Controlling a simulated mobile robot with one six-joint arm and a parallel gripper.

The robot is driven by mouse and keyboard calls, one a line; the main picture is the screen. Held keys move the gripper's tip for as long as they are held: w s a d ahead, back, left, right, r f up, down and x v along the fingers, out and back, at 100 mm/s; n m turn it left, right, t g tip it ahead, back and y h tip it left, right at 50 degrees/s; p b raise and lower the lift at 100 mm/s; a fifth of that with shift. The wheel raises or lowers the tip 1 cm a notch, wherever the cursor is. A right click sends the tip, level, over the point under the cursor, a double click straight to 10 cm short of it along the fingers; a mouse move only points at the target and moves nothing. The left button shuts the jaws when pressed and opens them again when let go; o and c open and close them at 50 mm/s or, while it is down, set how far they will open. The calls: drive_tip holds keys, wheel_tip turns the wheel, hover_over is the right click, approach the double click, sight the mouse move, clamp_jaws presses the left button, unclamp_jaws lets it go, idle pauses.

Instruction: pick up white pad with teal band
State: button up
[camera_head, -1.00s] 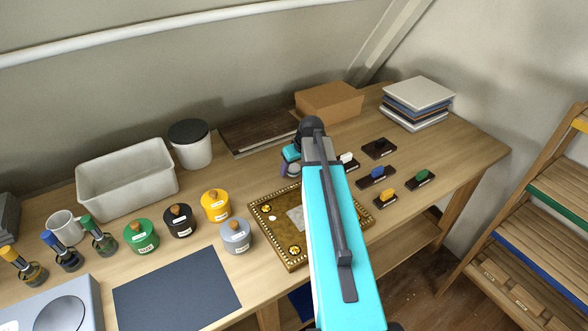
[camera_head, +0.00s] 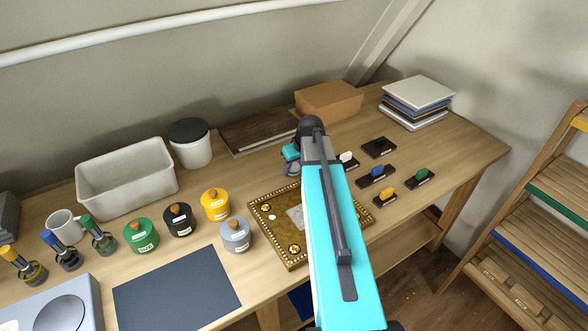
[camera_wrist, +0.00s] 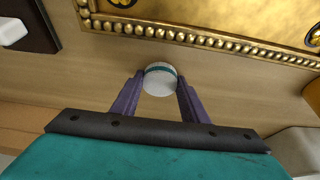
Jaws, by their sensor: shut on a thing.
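The white pad with a teal band (camera_wrist: 159,80) is a small round piece between the two purple fingers of my gripper (camera_wrist: 156,92) in the wrist view. The fingers are shut on its sides. The wooden table top shows around it, and a gilt beaded frame lies just past it. I cannot tell whether the pad touches the table. In the head view my teal arm covers much of the middle, and my gripper (camera_head: 292,168) shows only partly at its left, behind the gilt panel; the pad is not clear there.
The gilt panel (camera_head: 264,238) lies in front of my gripper. Small dark blocks with coloured tops, one blue (camera_head: 376,175), stand to the right. Several lidded pots, one yellow (camera_head: 215,205), and a white bin (camera_head: 128,182) stand left. A cardboard box (camera_head: 328,101) is behind.

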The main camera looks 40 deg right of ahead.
sight(295, 168)
drive_tip(key=shift+r, duration=0.2)
drive_tip(key=shift+r+b, duration=0.75)
drive_tip(key=shift+r, duration=0.65)
drive_tip(key=shift+s+r, duration=0.1)
drive_tip(key=shift+s, duration=0.15)
drive_tip(key=s, duration=0.2)
drive_tip(key=s+a+b, duration=0.1)
drive_tip(key=s, duration=0.1)
drive_tip(key=s+b, duration=0.1)
drive_tip(key=s, duration=0.2)
drive_tip(key=shift+a+r, duration=0.3)
drive_tip(key=shift+a, duration=0.1)
drive_tip(key=shift+s+f+b, duration=0.1)
drive_tip(key=shift+s+b, duration=0.25)
drive_tip(key=shift+b, duration=0.25)
drive_tip(key=s+b, duration=0.1)
drive_tip(key=b, duration=0.1)
drive_tip(key=s+b, duration=0.1)
drive_tip(key=b, duration=0.1)
drive_tip(key=shift+a, duration=0.25)
drive_tip(key=b, duration=0.2)
drive_tip(key=shift+s+b, duration=0.3)
drive_tip(key=shift+b, duration=0.1)
drive_tip(key=b, duration=0.2)
drive_tip(key=shift+s+r+b, duration=0.2)
drive_tip(key=shift+s+b, duration=0.05)
drive_tip(key=shift+b, duration=0.05)
